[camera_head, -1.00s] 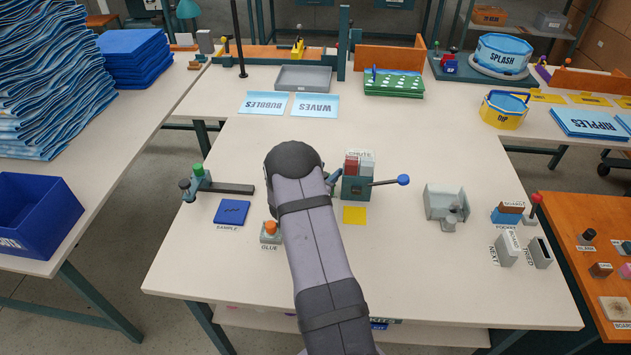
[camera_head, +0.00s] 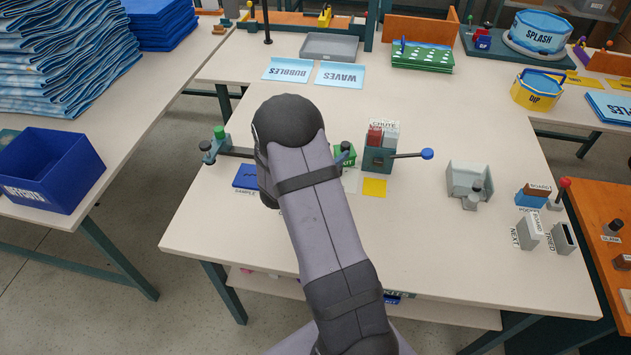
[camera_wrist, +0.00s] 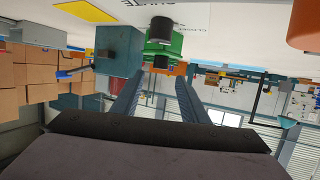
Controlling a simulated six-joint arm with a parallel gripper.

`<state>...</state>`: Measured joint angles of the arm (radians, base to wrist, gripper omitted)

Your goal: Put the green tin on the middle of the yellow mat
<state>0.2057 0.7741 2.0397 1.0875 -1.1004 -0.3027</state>
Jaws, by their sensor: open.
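A green object, seemingly the green tin (camera_head: 346,157), stands just left of the chute block, partly hidden by my arm in the head view. In the wrist view a green body (camera_wrist: 164,42) with dark round parts at both ends lies ahead of my fingers. The yellow mat (camera_head: 374,187) is bare, lying flat in front of the chute block; its yellow also shows in the wrist view (camera_wrist: 86,12). My gripper (camera_wrist: 160,78) is open, its two fingers pointing toward the green body with nothing visibly held. In the head view my arm hides the gripper.
The chute block (camera_head: 379,158) with a blue-knobbed lever (camera_head: 427,154) stands close behind the mat. A blue sample plate (camera_head: 248,177) lies left of my arm. A grey fixture (camera_head: 470,182) stands to the right. The table front is mostly clear.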

